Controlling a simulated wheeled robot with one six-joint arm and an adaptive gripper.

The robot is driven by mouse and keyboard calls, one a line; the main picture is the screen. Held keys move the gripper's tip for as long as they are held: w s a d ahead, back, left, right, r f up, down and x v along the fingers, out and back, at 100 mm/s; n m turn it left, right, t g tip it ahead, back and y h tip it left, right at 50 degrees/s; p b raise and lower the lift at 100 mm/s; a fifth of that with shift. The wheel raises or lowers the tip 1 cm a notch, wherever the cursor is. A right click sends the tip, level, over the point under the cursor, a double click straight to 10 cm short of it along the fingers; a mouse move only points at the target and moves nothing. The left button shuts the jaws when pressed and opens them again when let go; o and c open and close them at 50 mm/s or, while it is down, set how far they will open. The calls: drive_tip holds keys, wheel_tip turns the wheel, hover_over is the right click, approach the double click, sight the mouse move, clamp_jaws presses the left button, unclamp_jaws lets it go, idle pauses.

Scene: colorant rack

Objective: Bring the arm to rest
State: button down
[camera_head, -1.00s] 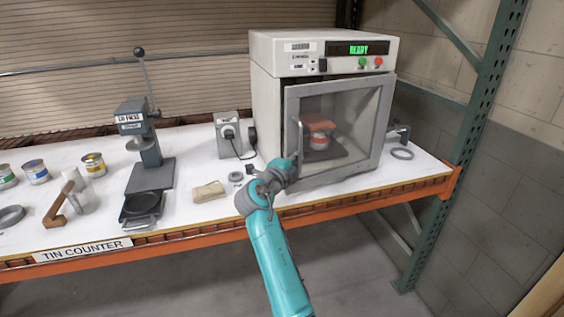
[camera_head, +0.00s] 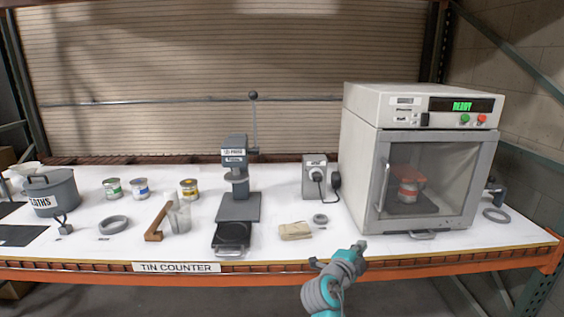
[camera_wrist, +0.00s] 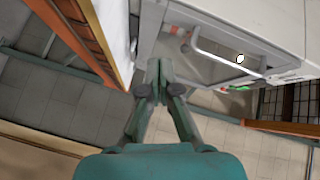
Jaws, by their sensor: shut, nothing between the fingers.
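My gripper (camera_wrist: 159,66) is shut and empty in the wrist view, its fingertips together in front of the cabinet's glass door and handle (camera_wrist: 215,52). In the head view my arm reaches up from the bottom edge, and the gripper (camera_head: 358,247) is near the counter's front edge, left of and below the cabinet door. It appears apart from the door; contact cannot be judged exactly.
The white cabinet (camera_head: 418,108) reads READY; its door looks closed with a red-banded tin (camera_head: 408,188) inside. A tan cloth (camera_head: 295,231), lid press (camera_head: 237,205), several tins and a grey pot (camera_head: 52,193) stand on the counter (camera_head: 270,248). The floor in front is open.

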drive_tip(key=s+a+f+n+t+y, duration=0.15)
drive_tip(key=s+f+n+y, duration=0.7)
drive_tip(key=s+f, duration=1.3)
drive_tip(key=s+a+f+n, duration=0.2)
drive_tip(key=s+n, duration=0.2)
drive_tip(key=s, duration=0.5)
drive_tip(key=s+a+f+n, duration=0.15)
drive_tip(key=s+n, duration=0.25)
drive_tip(key=s, duration=0.5)
drive_tip(key=s+r+n, duration=0.1)
drive_tip(key=s+r, duration=0.3)
drive_tip(key=s, duration=0.3)
drive_tip(key=s+r+n+y, duration=0.1)
drive_tip(key=s+r, duration=0.3)
drive_tip(key=s, duration=0.4)
drive_tip(key=s+r+n+y, duration=0.1)
drive_tip(key=s+r+n, duration=0.2)
drive_tip(key=s, duration=0.5)
drive_tip(key=shift+s+a+r, duration=0.15)
drive_tip(key=shift+a+r, duration=0.05)
drive_tip(key=shift+r, duration=0.6)
